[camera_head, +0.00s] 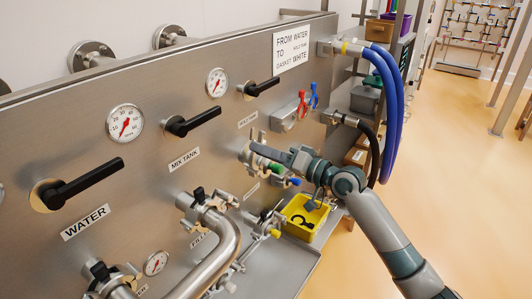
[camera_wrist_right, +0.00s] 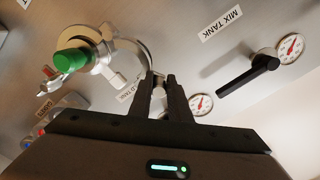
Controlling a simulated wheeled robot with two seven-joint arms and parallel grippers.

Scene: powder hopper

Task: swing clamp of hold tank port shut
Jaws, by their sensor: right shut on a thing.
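The hold tank port (camera_head: 246,156) is on the steel panel, right of the middle in the head view. In the right wrist view it shows at upper left with a green plug or cap (camera_wrist_right: 72,61) in front of it. A silvery curved clamp piece (camera_wrist_right: 138,48) arcs out from the port's right side. My right gripper (camera_wrist_right: 160,82) is shut on the end of this clamp; it also shows in the head view (camera_head: 256,147), partly covering the port. My left gripper is not in view.
Black handles (camera_head: 193,121) and gauges (camera_head: 125,122) stand out from the panel. A bent steel pipe (camera_head: 217,258) rises below. A yellow bin (camera_head: 293,211) with black rings sits on the ledge. Blue hoses (camera_head: 390,95) hang at right; open floor lies beyond.

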